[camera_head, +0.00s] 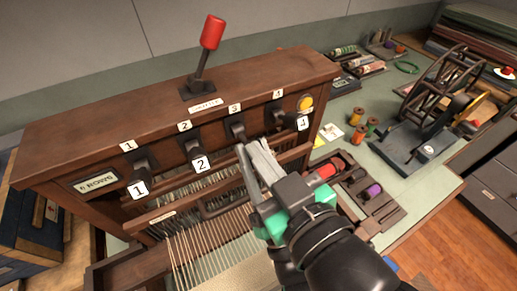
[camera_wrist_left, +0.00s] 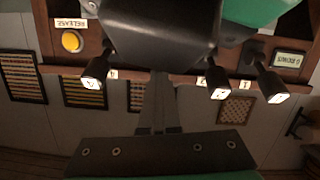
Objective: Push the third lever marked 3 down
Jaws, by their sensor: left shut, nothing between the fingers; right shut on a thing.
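Lever 3 (camera_head: 236,128) stands on the front of the wooden loom box; its base shows under the small 3 plate, and its handle end is hidden behind my gripper. My left gripper (camera_head: 250,152) is shut and empty, its pale fingertips at lever 3; I cannot tell whether they touch it. In the left wrist view the same fingers (camera_wrist_left: 158,90) stand between the lever 4 and lever 2 handles, and a large dark shape covers lever 3. Lever 1 (camera_head: 138,183), lever 2 (camera_head: 199,157) and lever 4 (camera_head: 290,118) stick out beside it. My right gripper is not in view.
A red-knobbed lever (camera_head: 210,38) stands on top of the box. A yellow button (camera_head: 305,103) sits right of lever 4. Threads (camera_head: 200,245) stretch below the levers. A spool tray (camera_head: 365,195) and a spinning wheel (camera_head: 435,90) stand to the right.

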